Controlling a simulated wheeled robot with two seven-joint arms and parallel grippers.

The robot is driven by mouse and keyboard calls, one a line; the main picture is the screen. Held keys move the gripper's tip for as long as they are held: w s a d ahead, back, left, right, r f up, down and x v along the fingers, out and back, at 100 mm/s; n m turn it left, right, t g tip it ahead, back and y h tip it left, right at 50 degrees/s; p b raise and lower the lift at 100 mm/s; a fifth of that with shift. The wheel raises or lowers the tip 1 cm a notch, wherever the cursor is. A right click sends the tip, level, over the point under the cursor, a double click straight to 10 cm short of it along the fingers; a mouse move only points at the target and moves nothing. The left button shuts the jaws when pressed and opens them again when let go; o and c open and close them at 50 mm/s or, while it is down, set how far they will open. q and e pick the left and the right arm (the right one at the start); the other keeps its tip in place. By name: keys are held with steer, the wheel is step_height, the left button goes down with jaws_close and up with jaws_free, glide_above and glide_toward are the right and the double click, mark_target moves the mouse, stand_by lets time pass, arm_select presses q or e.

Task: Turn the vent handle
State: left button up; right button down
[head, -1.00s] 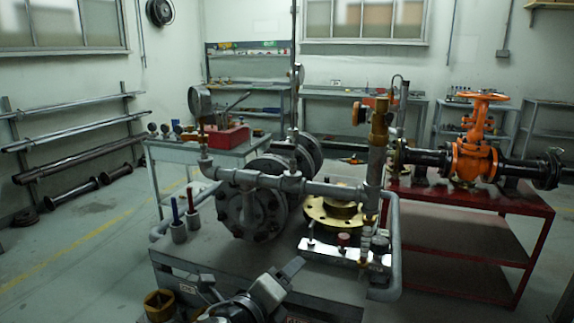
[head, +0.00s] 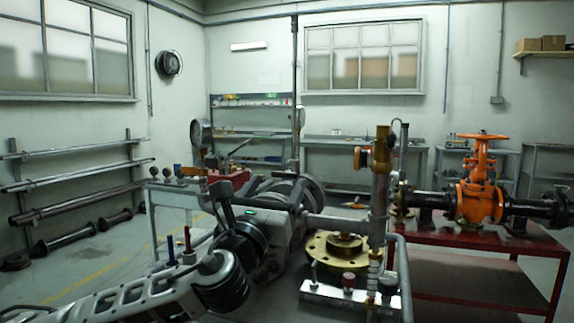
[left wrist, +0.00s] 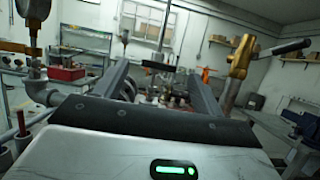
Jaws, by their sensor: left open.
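My left gripper (head: 280,187) reaches forward over the pipe rig and hides part of its flanges. In the left wrist view its two dark fingers (left wrist: 160,82) stand wide apart with nothing between their tips. A brass valve (left wrist: 240,62) with a dark lever handle (left wrist: 290,47) stands right of the fingers, apart from them. In the head view a brass body (head: 382,150) tops the upright pipe, with a yellow-orange part on its left side. A dark horizontal bar (left wrist: 157,66) shows beyond the fingers; I cannot tell which part is the vent handle. My right gripper is out of view.
A pressure gauge (head: 201,133) stands left of my gripper. A brass flange (head: 337,248) lies right of my arm. An orange gate valve (head: 480,195) sits on a red table (head: 455,245).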

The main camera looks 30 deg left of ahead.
mark_target(283, 175)
arm_select(q)
steer(key=p+x, duration=0.1)
steer(key=x, duration=0.6)
steer(key=shift+w+f, duration=0.1)
steer(key=shift+w, duration=0.05)
steer(key=c, duration=1)
